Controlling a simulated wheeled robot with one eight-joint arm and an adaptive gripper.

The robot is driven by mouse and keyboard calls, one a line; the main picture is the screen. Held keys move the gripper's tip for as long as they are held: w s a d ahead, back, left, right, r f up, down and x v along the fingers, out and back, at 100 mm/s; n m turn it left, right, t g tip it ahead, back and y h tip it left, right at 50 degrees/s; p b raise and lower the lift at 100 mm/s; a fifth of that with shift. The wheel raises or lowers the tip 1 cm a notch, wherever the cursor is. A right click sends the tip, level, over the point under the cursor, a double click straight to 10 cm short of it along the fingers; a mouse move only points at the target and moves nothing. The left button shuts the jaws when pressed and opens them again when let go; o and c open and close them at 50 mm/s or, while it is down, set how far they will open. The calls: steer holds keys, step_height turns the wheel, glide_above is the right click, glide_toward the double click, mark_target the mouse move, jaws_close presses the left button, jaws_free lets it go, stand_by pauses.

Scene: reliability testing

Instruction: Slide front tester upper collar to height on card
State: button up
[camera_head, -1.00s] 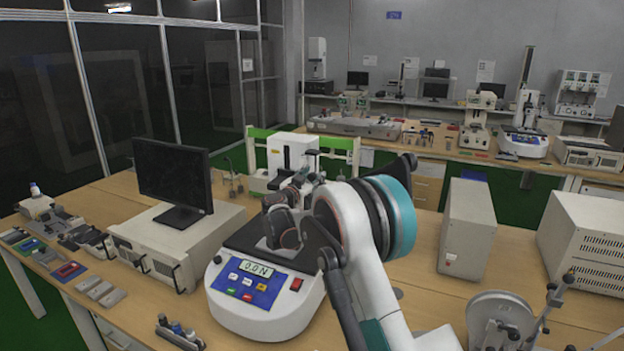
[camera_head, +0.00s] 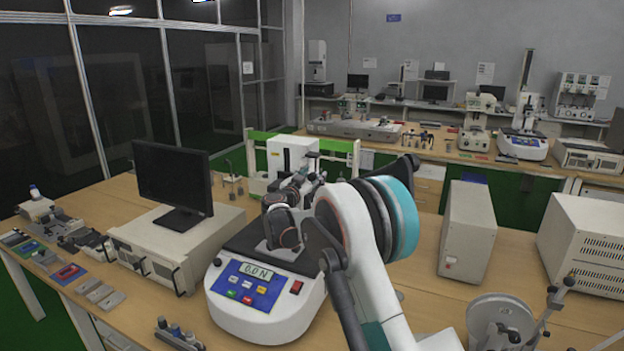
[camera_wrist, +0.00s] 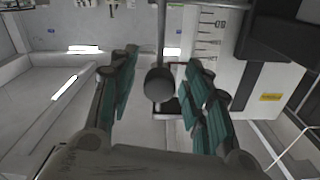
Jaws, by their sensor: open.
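The front tester (camera_head: 262,285) stands on the near bench, with a white base, a blue keypad panel and a display reading 0.0 N. My arm covers much of its upper part in the head view. My gripper (camera_wrist: 161,62) is open in the wrist view, its green-padded fingers on either side of a thin vertical rod (camera_wrist: 161,30). A dark round piece (camera_wrist: 159,86) at the rod's lower end shows between the fingers, with gaps on both sides. It may be a collar or knob; I cannot tell which. A marked scale (camera_wrist: 208,32) is on the white column to the right. No height card is readable.
A monitor (camera_head: 172,180) on a beige unit stands left of the tester. A tall beige box (camera_head: 467,230) and a round-disc device (camera_head: 502,322) stand to the right. Small tools lie along the bench's left edge.

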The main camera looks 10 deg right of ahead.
steer(key=v, duration=1.2)
steer(key=s+d+n+g+y+b, duration=0.15)
steer(key=s+d, duration=0.25)
steer(key=s, duration=0.4)
steer(key=s+d+r+n+g+y+b, duration=0.15)
steer(key=s+d, duration=0.25)
steer(key=s, duration=0.4)
steer(key=s+d+n+g+y+b, duration=0.1)
steer(key=s+d+g, duration=0.25)
steer(key=s, duration=0.45)
steer(key=s+a+f+n+y+b, duration=0.1)
steer(key=s+f, duration=0.3)
steer(key=s, duration=0.5)
steer(key=s+a+f+n+y+b, duration=0.1)
steer(key=s+a+f+n+y, duration=0.1)
steer(key=s, duration=0.7)
steer(key=s+a+f+n+y+b, duration=0.1)
steer(key=s+f+n+y, duration=0.1)
steer(key=s+f, duration=0.5)
steer(key=shift+s+a+g+y+b, duration=0.3)
steer(key=shift+s+g+y, duration=0.15)
steer(key=shift+s+y, duration=0.5)
